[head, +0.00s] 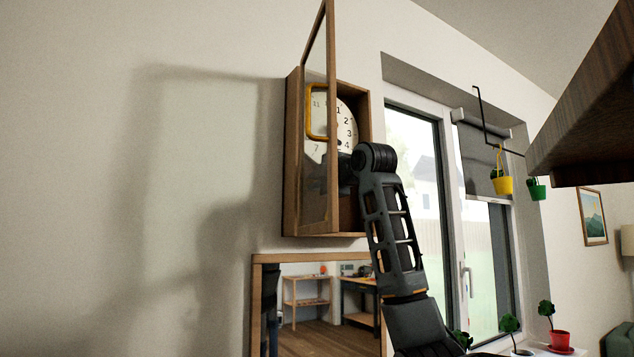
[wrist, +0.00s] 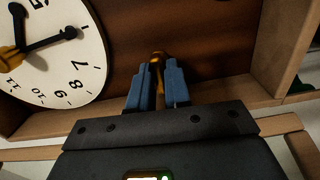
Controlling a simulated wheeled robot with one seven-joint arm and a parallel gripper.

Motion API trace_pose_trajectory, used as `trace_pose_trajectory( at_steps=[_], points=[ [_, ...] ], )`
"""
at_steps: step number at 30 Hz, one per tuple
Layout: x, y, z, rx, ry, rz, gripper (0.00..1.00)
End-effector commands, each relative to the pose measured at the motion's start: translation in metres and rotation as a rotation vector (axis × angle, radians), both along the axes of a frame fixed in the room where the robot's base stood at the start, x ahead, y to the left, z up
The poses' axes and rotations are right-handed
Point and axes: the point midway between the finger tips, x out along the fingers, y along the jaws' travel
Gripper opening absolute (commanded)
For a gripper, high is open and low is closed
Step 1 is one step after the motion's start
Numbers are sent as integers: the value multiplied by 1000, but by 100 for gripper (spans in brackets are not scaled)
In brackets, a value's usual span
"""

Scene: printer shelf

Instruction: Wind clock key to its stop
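The clock is a wooden wall case (head: 292,190) with its glass door (head: 316,185) swung open. Its white dial (head: 347,115) is partly hidden by the door and my arm. The dial also fills the left of the wrist view (wrist: 70,65), with black hands and a gold-coloured part (wrist: 10,58) near its centre. My gripper (wrist: 157,72) is inside the case, beside the dial, in front of the brown back panel. Its blue fingers close on both sides of a small brass piece, which looks like the key (wrist: 157,58). Most of this piece is hidden between the fingers.
The open door, with a yellow handle (head: 309,118), stands out from the case close to my arm. A mirror (head: 258,300) hangs below. A window (head: 415,150) and hanging plant pots (head: 502,186) are to the right. A dark wooden board (head: 590,120) juts in at upper right.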

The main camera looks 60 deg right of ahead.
Motion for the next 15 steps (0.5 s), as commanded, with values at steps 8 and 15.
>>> trace_pose_trajectory(
  at_steps=[8, 15],
  points=[
    [0, 0, 0, 0, 0, 0, 0],
    [0, 0, 0, 6, -2, 0, 0]
  ],
)
